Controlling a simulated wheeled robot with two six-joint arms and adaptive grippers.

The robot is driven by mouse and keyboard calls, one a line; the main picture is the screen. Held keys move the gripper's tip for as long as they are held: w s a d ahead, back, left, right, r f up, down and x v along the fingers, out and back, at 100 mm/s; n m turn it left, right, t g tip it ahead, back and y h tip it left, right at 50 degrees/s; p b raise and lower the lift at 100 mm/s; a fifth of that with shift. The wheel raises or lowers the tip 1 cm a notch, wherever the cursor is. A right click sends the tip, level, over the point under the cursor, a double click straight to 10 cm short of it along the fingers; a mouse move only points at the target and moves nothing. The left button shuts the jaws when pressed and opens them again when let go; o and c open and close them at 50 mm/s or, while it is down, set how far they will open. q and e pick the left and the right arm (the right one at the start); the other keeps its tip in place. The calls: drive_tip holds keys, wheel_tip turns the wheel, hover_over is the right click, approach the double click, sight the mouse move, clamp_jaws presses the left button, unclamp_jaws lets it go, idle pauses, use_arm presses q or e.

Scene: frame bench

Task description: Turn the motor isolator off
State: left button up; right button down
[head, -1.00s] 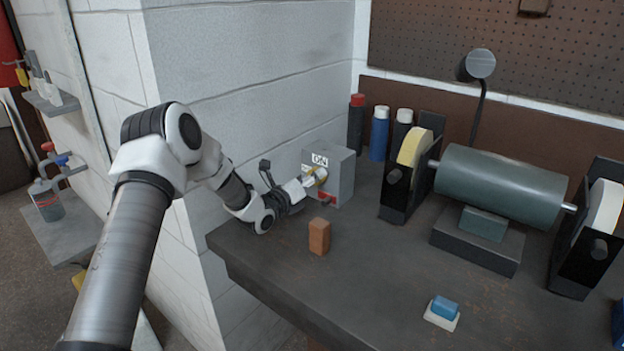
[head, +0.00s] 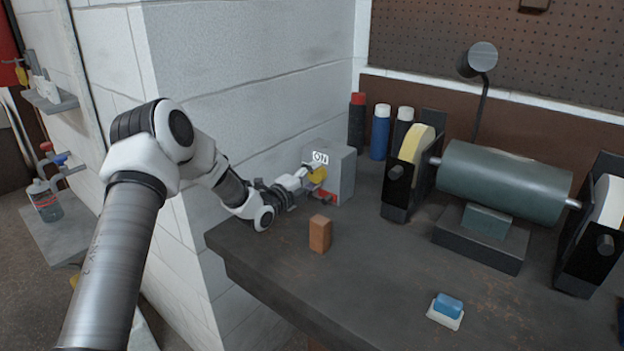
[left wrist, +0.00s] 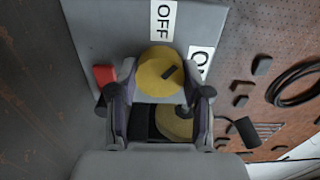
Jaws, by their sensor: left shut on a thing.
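The motor isolator is a grey box (head: 342,172) on the bench against the block wall. An ON label (head: 320,157) shows on its front in the head view. The left wrist view shows the OFF label (left wrist: 165,22) and part of the ON label (left wrist: 200,64). The yellow rotary handle (left wrist: 158,70) has a dark mark pointing up and right in that view, roughly between the labels. My left gripper (head: 308,180) is shut on the handle; its fingers (left wrist: 160,108) stand either side of a yellow part. My right gripper is not in view.
A brown block (head: 320,234) stands on the bench (head: 375,270) just in front of the isolator. A bench grinder (head: 505,182) fills the right side. Several spray cans (head: 380,132) stand behind. A blue and white block (head: 446,310) lies near the front.

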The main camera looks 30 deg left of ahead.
use_arm(q)
drive_tip(key=n+b, duration=0.1)
drive_tip(key=n, duration=0.3)
drive_tip(key=shift+n, duration=0.3)
drive_tip(key=shift+n+b, duration=0.45)
drive_tip(key=shift+n, duration=1.05)
drive_tip(key=shift+r, duration=0.1)
drive_tip(key=o, duration=1.1)
drive_tip(key=shift+w, duration=0.1)
drive_tip(key=shift+o, duration=0.3)
drive_tip(key=shift+d, duration=0.1)
drive_tip(key=shift+s, duration=0.35)
drive_tip(key=s, duration=0.7)
drive_tip(key=s+a, duration=0.1)
drive_tip(key=s, duration=0.2)
drive_tip(key=shift+s, duration=0.55)
